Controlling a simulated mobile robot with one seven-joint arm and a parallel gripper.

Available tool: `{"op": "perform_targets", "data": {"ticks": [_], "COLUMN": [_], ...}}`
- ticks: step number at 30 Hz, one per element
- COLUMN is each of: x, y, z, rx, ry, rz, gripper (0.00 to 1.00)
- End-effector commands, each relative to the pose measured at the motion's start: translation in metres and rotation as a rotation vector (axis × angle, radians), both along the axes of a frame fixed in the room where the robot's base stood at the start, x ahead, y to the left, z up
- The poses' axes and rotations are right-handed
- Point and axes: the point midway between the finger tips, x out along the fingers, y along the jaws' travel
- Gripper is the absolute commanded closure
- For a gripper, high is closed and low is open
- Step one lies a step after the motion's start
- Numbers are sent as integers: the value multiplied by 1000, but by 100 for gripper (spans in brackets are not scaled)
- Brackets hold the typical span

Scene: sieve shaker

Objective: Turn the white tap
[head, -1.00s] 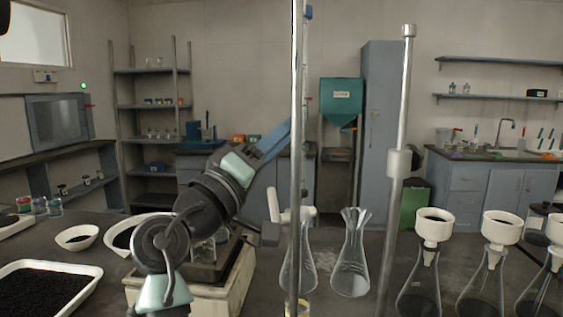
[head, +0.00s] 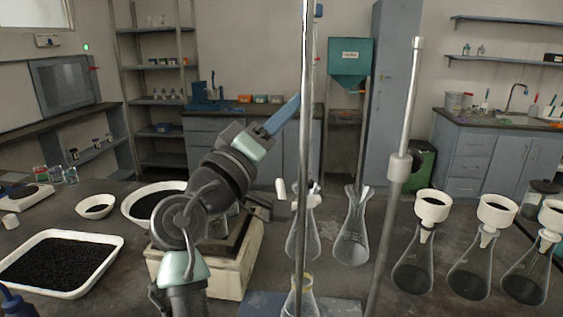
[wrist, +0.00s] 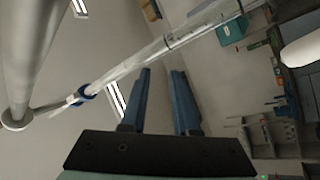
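The white tap (head: 281,188) shows small in the head view, behind the tall metal rod. Its upright piece stands at the rod's left, just above my dark forearm parts. Part of it is hidden by the rod. My gripper (head: 297,100) points up and right, with its blue fingers well above the tap in the picture. In the wrist view, the two blue fingers of my gripper (wrist: 161,72) are apart with nothing between them. A glass tube (wrist: 160,48) with a blue clip passes beyond the fingertips. I cannot tell whether the white rounded shape at the right edge is the tap.
The metal rod (head: 305,140) stands close to my gripper, and a second rod (head: 408,115) stands to the right. Glass flasks (head: 352,235) stand behind and between them. Flasks with white funnels (head: 433,208) stand at right. A black-filled tray (head: 110,243) lies at left.

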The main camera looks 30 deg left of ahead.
Motion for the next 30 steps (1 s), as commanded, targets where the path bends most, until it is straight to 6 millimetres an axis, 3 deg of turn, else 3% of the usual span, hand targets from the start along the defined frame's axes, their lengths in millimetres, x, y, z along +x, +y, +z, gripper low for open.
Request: {"op": "perform_targets", "data": {"ticks": [1,20,22,30], "x": [0,-18,-26,-71], "y": [-1,-3,-5,-17], "z": [12,46,16,-59], "rx": [2,70,90,232], "ry": [8,85,114,238], "rz": [9,131,161,284], "gripper": [71,71,71,71]}}
